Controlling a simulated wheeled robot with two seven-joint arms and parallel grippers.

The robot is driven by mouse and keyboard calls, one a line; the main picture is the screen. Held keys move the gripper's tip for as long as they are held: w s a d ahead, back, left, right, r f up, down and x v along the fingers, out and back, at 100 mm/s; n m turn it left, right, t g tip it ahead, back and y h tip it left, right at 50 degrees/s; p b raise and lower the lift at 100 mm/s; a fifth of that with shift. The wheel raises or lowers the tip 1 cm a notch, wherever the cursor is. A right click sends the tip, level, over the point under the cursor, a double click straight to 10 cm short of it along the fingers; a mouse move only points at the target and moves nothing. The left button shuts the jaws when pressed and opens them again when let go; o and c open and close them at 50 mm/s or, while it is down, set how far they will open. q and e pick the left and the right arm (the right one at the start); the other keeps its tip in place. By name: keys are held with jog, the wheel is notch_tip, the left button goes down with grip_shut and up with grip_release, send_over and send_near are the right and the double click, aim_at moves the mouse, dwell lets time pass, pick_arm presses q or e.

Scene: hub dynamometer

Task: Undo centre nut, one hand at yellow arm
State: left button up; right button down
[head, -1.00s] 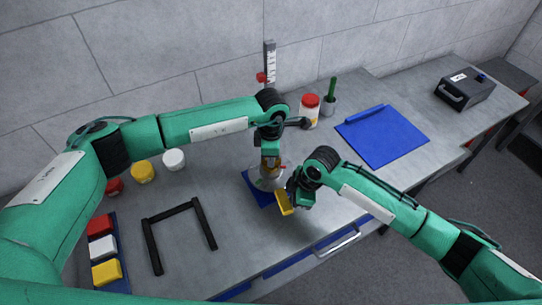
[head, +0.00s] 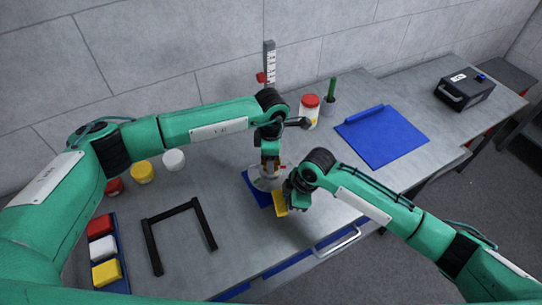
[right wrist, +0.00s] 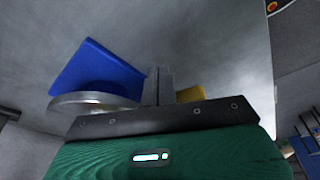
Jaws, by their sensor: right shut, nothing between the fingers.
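The yellow arm (head: 279,204) sticks out toward the bench front from the round metal hub (head: 262,183), which sits over a blue base (head: 255,190). The centre nut cannot be made out; my left gripper (head: 270,166) is above the hub and covers it. Whether the left fingers are open or shut is hidden. My right gripper (head: 288,192) is beside the yellow arm, on its right, shut and empty. In the right wrist view its fingers (right wrist: 158,85) are together, with the metal disc (right wrist: 95,103) to the left and a yellow piece (right wrist: 190,93) just to the right.
A black frame (head: 180,232) lies at left, beside a blue tray (head: 125,268) of coloured blocks. Several small jars stand behind it. A red-lidded jar (head: 309,111), a green-handled tool in a cup (head: 330,98) and a blue panel (head: 382,137) are at the back right.

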pick_arm(q)
jog(key=shift+r, duration=0.1)
jog(key=shift+r, duration=3.65)
